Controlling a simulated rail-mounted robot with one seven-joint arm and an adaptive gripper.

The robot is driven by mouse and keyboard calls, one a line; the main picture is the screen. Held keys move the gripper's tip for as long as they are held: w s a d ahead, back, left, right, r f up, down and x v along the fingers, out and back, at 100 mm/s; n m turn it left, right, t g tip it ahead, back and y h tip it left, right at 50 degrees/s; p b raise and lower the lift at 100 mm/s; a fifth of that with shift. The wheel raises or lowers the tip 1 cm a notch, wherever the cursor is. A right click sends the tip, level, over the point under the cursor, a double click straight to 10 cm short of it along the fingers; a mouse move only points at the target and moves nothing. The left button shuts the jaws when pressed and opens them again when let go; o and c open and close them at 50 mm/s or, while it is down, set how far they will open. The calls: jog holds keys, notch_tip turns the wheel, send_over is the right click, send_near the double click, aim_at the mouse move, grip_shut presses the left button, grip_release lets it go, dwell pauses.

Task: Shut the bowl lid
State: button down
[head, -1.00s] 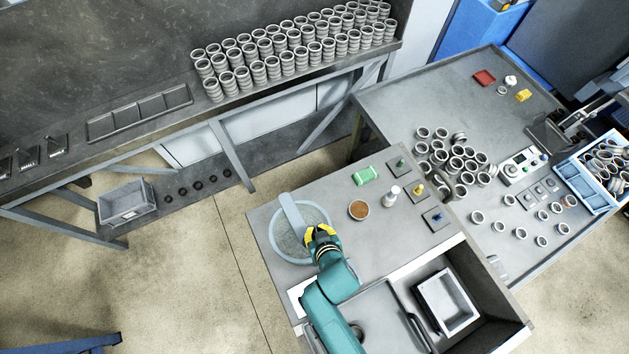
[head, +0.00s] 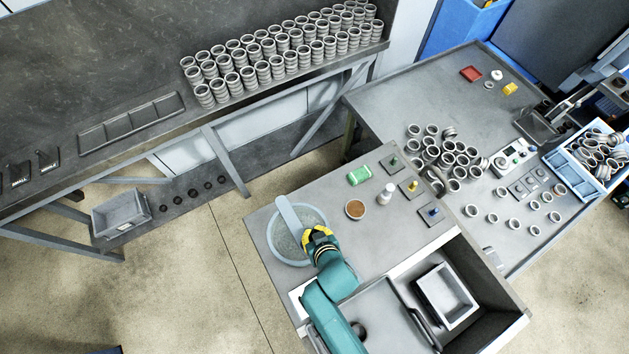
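A round bowl (head: 272,252) with a pale blue rim sits on the near grey workbench. A pale blue strip (head: 288,214) lies over its upper left part and sticks out past the rim. I cannot tell whether this strip is part of the lid or a separate tool. The bowl's inside looks grey and speckled; a lid is not clearly seen. My gripper (head: 317,238), yellow and black, is over the bowl's right edge, close to the strip's lower end. Its fingertips are too small and hidden to tell open from shut, or whether they touch anything.
A small brown-filled dish (head: 355,209), a white bottle (head: 387,194) and a green block (head: 359,175) stand right of the bowl. A recess with a white tray (head: 446,296) lies at lower right. Metal rings (head: 457,160) crowd the further table.

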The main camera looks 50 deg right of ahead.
jog(key=d, duration=0.1)
jog(key=d+r, duration=0.1)
jog(key=shift+w+d+r, duration=0.15)
jog(key=shift+d+r, duration=0.05)
jog(key=shift+d, duration=0.15)
jog(key=a+r, duration=0.4)
jog(key=s+a+r, duration=0.1)
jog(key=r, duration=0.1)
jog(key=shift+a+r, duration=0.4)
